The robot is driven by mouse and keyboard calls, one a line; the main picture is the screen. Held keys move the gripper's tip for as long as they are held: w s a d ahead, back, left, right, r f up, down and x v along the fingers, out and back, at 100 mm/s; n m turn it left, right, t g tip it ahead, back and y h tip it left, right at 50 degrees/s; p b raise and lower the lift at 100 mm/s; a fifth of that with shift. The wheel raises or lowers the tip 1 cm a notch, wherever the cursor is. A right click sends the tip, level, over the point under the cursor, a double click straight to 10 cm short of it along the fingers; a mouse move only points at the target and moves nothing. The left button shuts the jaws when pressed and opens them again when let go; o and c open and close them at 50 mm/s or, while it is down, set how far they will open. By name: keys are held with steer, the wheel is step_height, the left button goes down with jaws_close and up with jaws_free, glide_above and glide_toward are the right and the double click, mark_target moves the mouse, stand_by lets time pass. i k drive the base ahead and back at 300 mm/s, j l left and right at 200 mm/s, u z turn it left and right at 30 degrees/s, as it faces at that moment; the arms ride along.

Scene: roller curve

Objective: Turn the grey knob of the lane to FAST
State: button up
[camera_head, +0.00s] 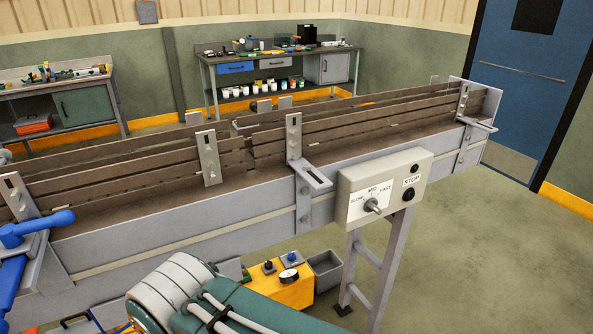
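The grey knob (372,206) sits on a white dial plate on the control box (345,190), which is fixed to the near side of the conveyor lane. The plate reads SLOW at the left, MID at the top and FAST at the right. The knob is small here and I cannot tell which mark it points to. To its right, the same box has a STOP label (411,181) with a black button (408,195) below it. My gripper is not in view; a teal and white part at the bottom, probably my arm, is well below and left of the box.
The conveyor lane (150,228) with side rails crosses the view. A bracket (312,174) juts out left of the box, and a grey leg (386,270) stands below it. A blue handle (35,228) is at the far left. Open floor (490,260) lies right of the box.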

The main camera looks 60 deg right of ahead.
mark_target(371, 205)
steer(key=z, duration=2.6)
